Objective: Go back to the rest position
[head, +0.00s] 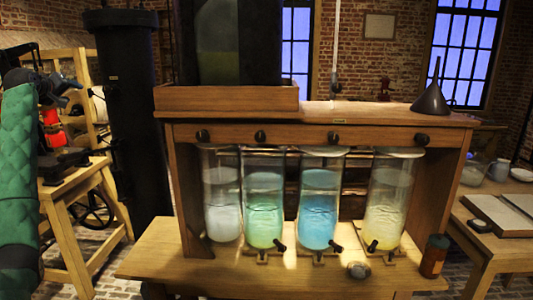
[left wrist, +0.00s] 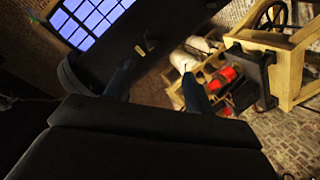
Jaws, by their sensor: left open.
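My left arm (head: 17,165), in a green quilted cover, stands raised at the left edge of the head view. My left gripper (head: 68,90) is dark and sits at its upper end, left of the tall black cylinder. In the left wrist view my left gripper (left wrist: 157,85) has its two fingers apart with nothing between them. My right gripper is in neither view. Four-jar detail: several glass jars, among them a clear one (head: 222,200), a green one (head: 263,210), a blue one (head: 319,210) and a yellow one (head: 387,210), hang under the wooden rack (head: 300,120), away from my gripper.
A black cylinder (head: 128,110) stands close right of my left gripper. A wooden frame (head: 85,190) stands behind it. The wooden bench (head: 200,265) holds a brown bottle (head: 433,256) at right. A black funnel (head: 431,98) stands on the rack. A side table (head: 490,255) is at right.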

